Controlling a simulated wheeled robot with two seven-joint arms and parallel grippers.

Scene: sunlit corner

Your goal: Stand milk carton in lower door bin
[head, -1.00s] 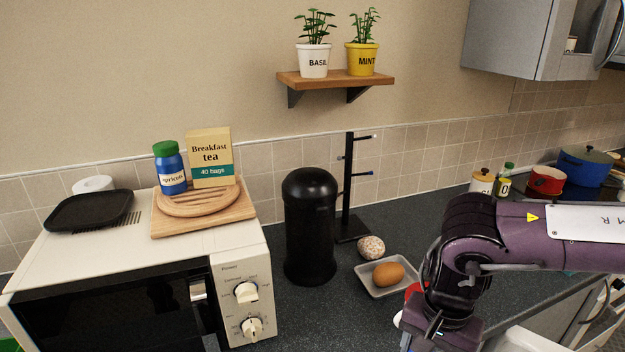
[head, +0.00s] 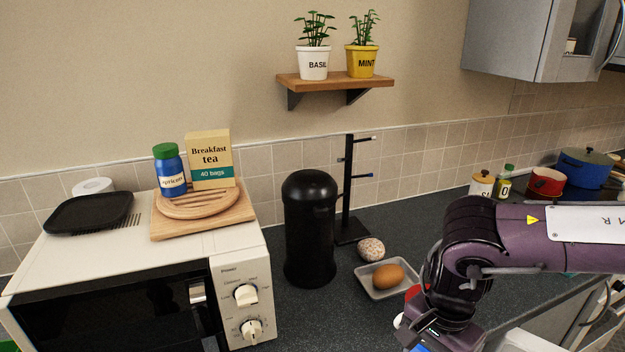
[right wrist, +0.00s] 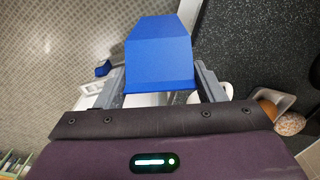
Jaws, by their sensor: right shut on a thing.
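My right gripper (right wrist: 161,84) is shut on a blue carton (right wrist: 158,55), which I take to be the milk carton. In the right wrist view its gabled blue body shows between the two fingers, over the floor beside the dark worktop. No lettering shows on the visible faces. In the head view only a small blue patch of the carton (head: 419,348) shows at the bottom edge, below my right wrist; the fingers are out of frame. The lower door bin cannot be made out for certain. My left gripper is not in view.
A grey tray with a brown egg (head: 387,275), a speckled egg (head: 371,249) and a black canister (head: 310,230) stand on the worktop left of my right arm. The microwave (head: 120,270) is farther left. Patterned floor (right wrist: 55,50) lies left of the carton.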

